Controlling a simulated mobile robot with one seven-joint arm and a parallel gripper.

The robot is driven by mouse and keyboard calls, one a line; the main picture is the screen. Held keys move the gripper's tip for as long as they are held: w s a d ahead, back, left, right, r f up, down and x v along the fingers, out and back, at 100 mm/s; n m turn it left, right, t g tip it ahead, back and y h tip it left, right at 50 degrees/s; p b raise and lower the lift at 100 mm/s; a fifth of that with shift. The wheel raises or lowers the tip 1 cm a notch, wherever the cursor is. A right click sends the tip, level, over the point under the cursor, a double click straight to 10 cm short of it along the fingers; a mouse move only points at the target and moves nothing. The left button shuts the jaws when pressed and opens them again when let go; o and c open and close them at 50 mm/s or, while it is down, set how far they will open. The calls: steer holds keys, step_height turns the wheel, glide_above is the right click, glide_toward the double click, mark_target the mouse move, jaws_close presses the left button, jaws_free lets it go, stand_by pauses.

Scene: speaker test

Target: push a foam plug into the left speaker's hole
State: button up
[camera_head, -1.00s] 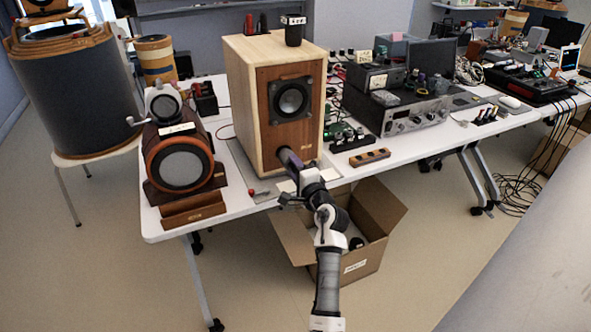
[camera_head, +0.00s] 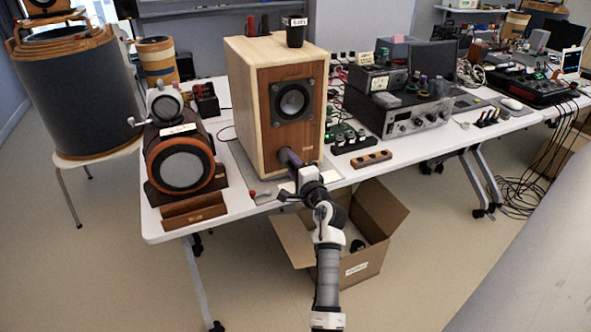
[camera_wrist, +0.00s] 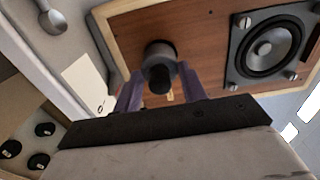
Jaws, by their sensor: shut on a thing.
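A pale wooden box speaker (camera_head: 245,105) stands on the table, its brown front panel carrying a round driver (camera_head: 292,100). My gripper (camera_head: 290,158) is at the lower part of this panel, with its purple fingers pointing at it. In the wrist view my gripper (camera_wrist: 160,92) is shut on a dark cylindrical foam plug (camera_wrist: 160,80). The plug's far end is at the speaker's front panel (camera_wrist: 120,30), below the driver. The plug and fingers cover the hole, so I cannot tell how deep the plug sits.
A round-fronted dark speaker (camera_head: 182,165) stands left on the white table (camera_head: 245,205). An open cardboard box (camera_head: 372,262) is on the floor below; several dark round pieces (camera_wrist: 42,130) show in the wrist view. A wooden block (camera_head: 370,158) and electronics (camera_head: 405,118) are to the right.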

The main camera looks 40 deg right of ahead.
mark_target(289, 161)
steer(key=shift+b+x, duration=0.8)
steer(key=shift+x, duration=0.95)
stand_by(0.9)
steer(key=shift+a, duration=0.1)
steer(key=o, duration=1.2)
steer(key=shift+s, duration=0.1)
steer(key=shift+b+v, duration=1.4)
steer(key=shift+v, duration=5.45)
